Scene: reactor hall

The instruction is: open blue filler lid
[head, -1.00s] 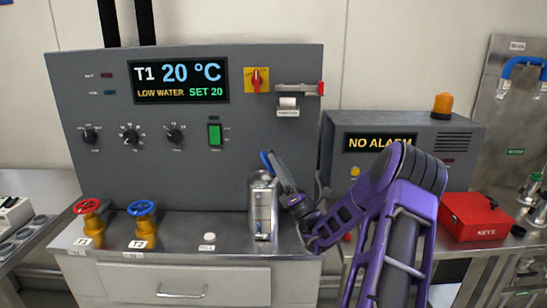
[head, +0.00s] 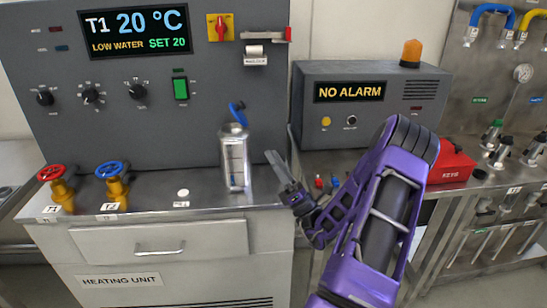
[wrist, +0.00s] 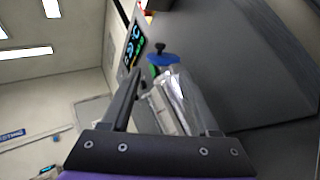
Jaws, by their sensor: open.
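The filler is a silver cylinder (head: 235,163) with a level gauge on its front, standing on the metal counter against the grey panel. Its blue lid (head: 238,113) is tipped up steeply above the cylinder top. The lid also shows in the wrist view (wrist: 165,59), as a blue disc with a dark knob, beyond my fingertips. My gripper (head: 272,157) is to the right of the cylinder, below lid height, and looks apart from it in the head view. The wrist view shows the fingers spread, with the cylinder seen between them and nothing held.
Red (head: 56,187) and blue (head: 112,183) valve wheels stand on the counter at left, with a white button (head: 183,193) nearer the filler. The alarm box (head: 370,105) and red key box (head: 452,162) are at right.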

